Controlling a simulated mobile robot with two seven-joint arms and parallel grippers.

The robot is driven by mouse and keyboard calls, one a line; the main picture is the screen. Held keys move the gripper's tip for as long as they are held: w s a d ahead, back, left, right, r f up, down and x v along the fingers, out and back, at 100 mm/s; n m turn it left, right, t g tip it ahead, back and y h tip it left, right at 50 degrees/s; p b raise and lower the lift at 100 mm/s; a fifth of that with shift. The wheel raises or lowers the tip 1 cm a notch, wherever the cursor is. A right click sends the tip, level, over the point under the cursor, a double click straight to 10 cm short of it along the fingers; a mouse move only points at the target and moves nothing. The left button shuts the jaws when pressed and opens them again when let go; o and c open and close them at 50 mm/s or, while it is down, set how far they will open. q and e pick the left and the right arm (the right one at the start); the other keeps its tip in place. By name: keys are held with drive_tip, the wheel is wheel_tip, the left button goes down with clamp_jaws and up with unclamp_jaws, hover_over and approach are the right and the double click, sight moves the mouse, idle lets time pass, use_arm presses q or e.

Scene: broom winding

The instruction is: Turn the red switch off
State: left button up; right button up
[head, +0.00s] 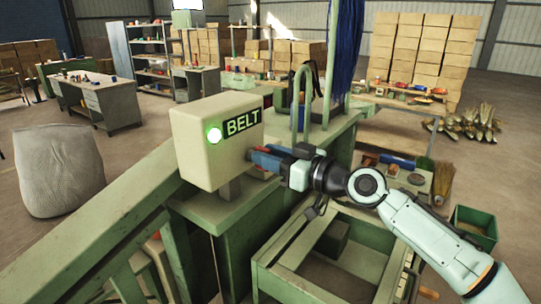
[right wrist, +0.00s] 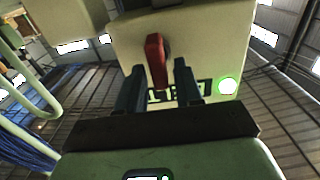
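The cream box labelled BELT (head: 215,140) stands on the green machine, with a lit green lamp (head: 214,134) on its front. In the right wrist view the red switch (right wrist: 156,58) is a lever on the box face (right wrist: 205,40). My right gripper (head: 262,160) is at the box's right side. Its two dark blue fingers (right wrist: 159,70) are apart, one on each side of the red lever, with visible gaps. The lamp also shows in the right wrist view (right wrist: 228,86). In the head view the fingers largely hide the switch. My left gripper is not in view.
A green pipe frame (head: 300,90) and hanging blue bristles (head: 345,50) stand just behind my right gripper. A green open frame (head: 335,265) lies below my arm. A grey sack (head: 58,170) stands on the floor at the left.

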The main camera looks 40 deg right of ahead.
clamp_jaws()
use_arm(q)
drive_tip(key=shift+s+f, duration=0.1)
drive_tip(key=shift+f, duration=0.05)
use_arm(e)
drive_tip(key=shift+m, duration=0.3)
use_arm(q)
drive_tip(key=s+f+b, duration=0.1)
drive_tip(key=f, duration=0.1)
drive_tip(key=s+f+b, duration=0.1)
drive_tip(key=b, duration=0.1)
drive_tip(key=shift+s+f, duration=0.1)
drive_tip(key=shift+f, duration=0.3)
use_arm(e)
drive_tip(key=m, duration=0.5)
drive_tip(key=f+m, duration=0.1)
drive_tip(key=m, duration=0.5)
drive_tip(key=d+m, duration=0.1)
drive_tip(key=m, duration=0.5)
drive_tip(key=shift+w+d+f, duration=0.1)
drive_tip(key=shift+w+f, duration=0.05)
drive_tip(key=shift+w, duration=0.05)
drive_tip(key=shift+m, duration=0.3)
drive_tip(key=shift+o, duration=1.6)
unclamp_jaws()
